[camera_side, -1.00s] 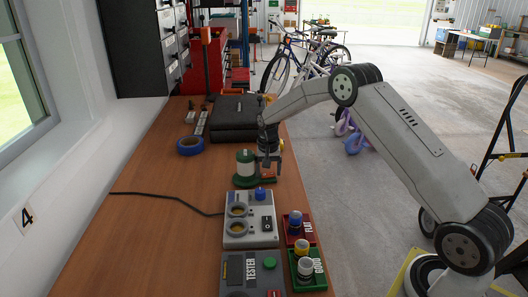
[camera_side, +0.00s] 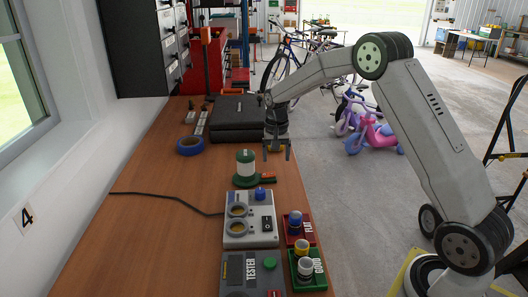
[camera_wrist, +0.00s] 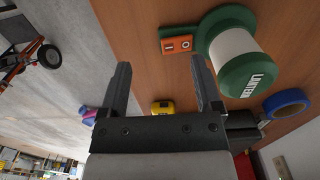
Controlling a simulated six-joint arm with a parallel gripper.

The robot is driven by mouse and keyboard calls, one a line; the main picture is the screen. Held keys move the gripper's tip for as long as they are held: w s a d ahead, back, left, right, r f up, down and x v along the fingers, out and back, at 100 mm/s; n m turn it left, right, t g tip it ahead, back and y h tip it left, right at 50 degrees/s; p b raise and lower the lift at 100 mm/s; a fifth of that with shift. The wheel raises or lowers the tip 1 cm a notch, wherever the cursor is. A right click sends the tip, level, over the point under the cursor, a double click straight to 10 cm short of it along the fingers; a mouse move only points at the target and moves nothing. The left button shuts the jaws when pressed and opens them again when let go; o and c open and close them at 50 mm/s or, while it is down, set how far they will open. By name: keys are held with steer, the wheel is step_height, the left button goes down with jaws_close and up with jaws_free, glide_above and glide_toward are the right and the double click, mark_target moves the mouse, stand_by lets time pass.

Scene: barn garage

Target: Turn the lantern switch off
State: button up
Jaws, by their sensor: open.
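The lantern (camera_side: 246,163) stands upright on the workbench, with a green base, white body and green cap. Its orange switch block (camera_side: 267,178) sticks out to the right of the base. In the wrist view the lantern (camera_wrist: 238,50) is at the upper right, and the switch (camera_wrist: 178,39) shows "I" and "O" marks. I cannot tell which side is pressed. My gripper (camera_side: 278,156) is open and empty, above the bench and apart from the lantern, beyond the switch. In the wrist view its two fingers (camera_wrist: 161,72) are spread wide.
A blue tape roll (camera_side: 190,146) and a black case (camera_side: 235,119) lie farther back. A grey panel (camera_side: 250,220), a tester box (camera_side: 252,275) and red (camera_side: 298,232) and green (camera_side: 307,272) trays stand nearer. A yellow object (camera_wrist: 162,107) lies near the bench edge.

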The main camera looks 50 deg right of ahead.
steer(key=s+a+r, duration=0.2)
steer(key=s+r, duration=0.3)
steer(key=s, duration=0.5)
steer(key=shift+a+r, duration=0.2)
stand_by(0.4)
steer(key=s+a+f+n+t, duration=0.1)
steer(key=s+a+f+n, duration=0.2)
steer(key=s+a, duration=0.3)
steer(key=s+a+f+n+t, duration=0.1)
steer(key=s+a+f+n, duration=0.1)
steer(key=s+a+n, duration=0.4)
steer(key=shift+s+a+f+t, duration=0.2)
steer(key=shift+s+f+t, duration=0.1)
steer(key=shift+s+f, duration=0.1)
